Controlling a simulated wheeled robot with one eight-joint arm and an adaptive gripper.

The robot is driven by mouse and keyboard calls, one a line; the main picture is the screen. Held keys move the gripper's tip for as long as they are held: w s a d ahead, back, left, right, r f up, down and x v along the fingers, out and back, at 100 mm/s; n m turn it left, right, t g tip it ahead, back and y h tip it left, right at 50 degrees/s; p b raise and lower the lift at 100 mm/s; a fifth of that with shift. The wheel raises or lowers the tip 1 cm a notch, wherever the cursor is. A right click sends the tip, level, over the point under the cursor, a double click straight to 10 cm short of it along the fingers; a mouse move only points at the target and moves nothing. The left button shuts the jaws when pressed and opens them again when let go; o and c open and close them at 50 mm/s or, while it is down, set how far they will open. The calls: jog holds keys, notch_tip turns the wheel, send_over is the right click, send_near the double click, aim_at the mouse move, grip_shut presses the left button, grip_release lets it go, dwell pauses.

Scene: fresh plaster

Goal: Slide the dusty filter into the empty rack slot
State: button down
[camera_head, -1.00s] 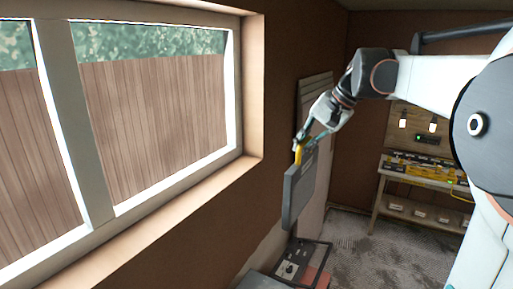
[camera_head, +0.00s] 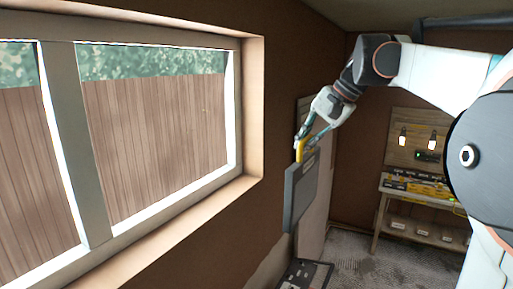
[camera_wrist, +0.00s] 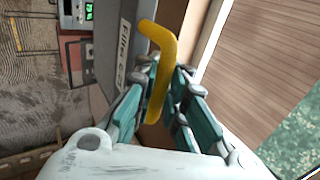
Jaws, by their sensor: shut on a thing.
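The filter (camera_head: 301,196) is a flat grey panel with a yellow handle (camera_head: 300,149) at its top. It hangs upright in front of the brown wall, right of the window. My gripper (camera_head: 305,137) is shut on the yellow handle. In the wrist view the handle (camera_wrist: 158,75) sits between the teal fingers (camera_wrist: 155,100), with a grey surface (camera_wrist: 103,45) beside it bearing a label that begins "Filter". I cannot make out dust on it. No empty rack slot can be clearly made out in either view.
A dark-framed unit (camera_head: 305,273) stands below the filter, cut off by the frame edge. A pale panel (camera_head: 318,205) leans at the wall behind. The window sill (camera_head: 190,215) juts out at left. A wooden workbench (camera_head: 425,195) stands at the back right, with bare floor before it.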

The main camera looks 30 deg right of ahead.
notch_tip(320, 180, up, 13)
jog(key=shift+r, duration=0.15)
dwell(1.5)
